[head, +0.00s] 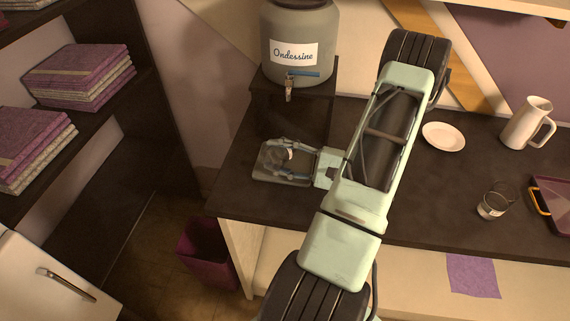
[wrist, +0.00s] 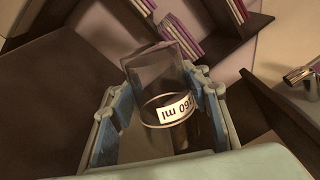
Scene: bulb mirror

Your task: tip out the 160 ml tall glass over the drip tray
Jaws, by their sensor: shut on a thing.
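My gripper (head: 278,159) is shut on the clear tall glass (wrist: 158,68), which shows between the two fingers (wrist: 153,90) in the wrist view. Its white label reads "160 ml" upside down there. In the head view the glass (head: 289,154) is small and partly hidden by the fingers; it looks tilted, but its exact angle and any contents are hard to tell.
A grey dispenser (head: 300,40) marked "Ondessine" stands on a dark stand (head: 262,108) behind the gripper. To the right are a white plate (head: 443,137), a white jug (head: 528,123), another labelled glass (head: 495,201) and a purple tray (head: 553,200). A purple bin (head: 205,252) stands below the counter's left end.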

